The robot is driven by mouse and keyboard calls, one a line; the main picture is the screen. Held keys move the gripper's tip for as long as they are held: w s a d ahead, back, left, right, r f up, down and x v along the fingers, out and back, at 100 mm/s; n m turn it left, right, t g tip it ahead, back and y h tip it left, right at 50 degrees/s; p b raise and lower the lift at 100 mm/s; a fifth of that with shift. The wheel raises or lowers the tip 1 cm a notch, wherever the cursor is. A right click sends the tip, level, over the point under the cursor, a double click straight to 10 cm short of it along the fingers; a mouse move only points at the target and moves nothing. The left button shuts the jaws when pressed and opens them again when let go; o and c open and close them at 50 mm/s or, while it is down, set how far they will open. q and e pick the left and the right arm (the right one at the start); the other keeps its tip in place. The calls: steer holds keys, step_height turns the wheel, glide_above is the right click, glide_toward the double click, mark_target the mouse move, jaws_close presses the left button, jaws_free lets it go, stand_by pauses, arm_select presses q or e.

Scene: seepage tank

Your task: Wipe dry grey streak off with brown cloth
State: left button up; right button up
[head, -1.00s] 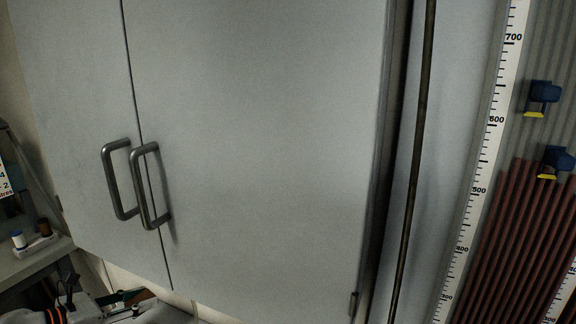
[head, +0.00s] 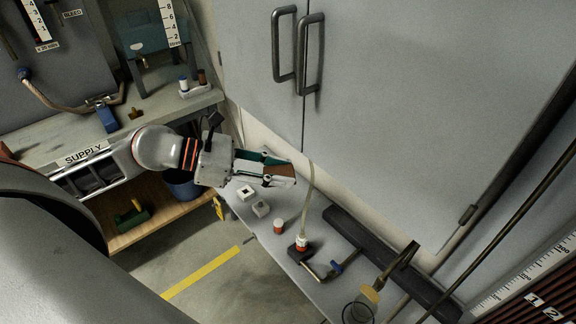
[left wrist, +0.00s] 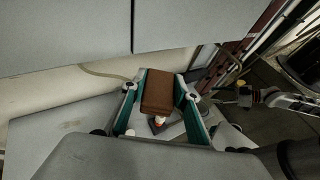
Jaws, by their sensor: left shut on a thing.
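My left gripper (head: 282,168) reaches in from the left, above the bench by the grey cabinet. It is shut on the brown cloth (head: 277,173), a folded, block-like brown pad. In the left wrist view the brown cloth (left wrist: 158,92) sits between the two green fingers. It is held in the air, apart from the cabinet doors. I cannot make out a dry grey streak in either view now. In the left wrist view a pale arm, seemingly my right one, shows small at the right, with its gripper end (left wrist: 246,96) too small to read.
Grey cabinet doors (head: 400,110) with two bar handles stand behind the bench. A blue bucket (head: 182,187) stands below the supply shelf.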

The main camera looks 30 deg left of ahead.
stand_by(0.5)
stand_by(0.3)
steer(key=c, duration=0.7)
steer(key=shift+a, duration=0.1)
steer(key=shift+s+a, duration=0.1)
